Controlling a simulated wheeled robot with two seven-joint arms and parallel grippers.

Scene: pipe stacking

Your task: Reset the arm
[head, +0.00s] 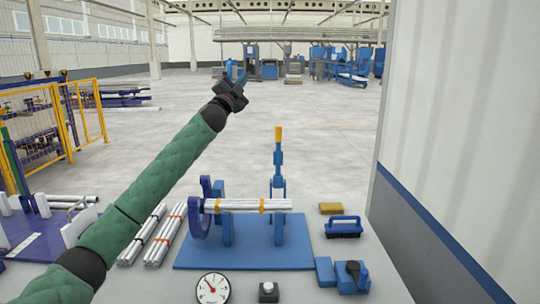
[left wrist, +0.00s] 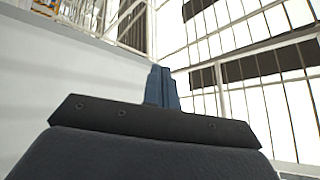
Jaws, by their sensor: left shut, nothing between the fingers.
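My left arm, in a green padded sleeve, reaches up and forward from the lower left in the head view. My left gripper (head: 236,78) is raised high above the table, well away from the pipes, with its fingers together and empty. Its blue fingers also show closed in the left wrist view (left wrist: 161,87), pointing at the windows and ceiling. A bundle of pipes (head: 245,205) with orange bands lies across a blue stand (head: 240,256) on the table. My right gripper is in neither view.
More banded pipe bundles (head: 165,237) lie left of the stand. A gauge (head: 213,289), a black button (head: 268,290), a blue brush (head: 343,227) and a blue clamp block (head: 351,274) are on the table. A yellow fence (head: 59,122) stands at the left; a white wall (head: 462,130) at the right.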

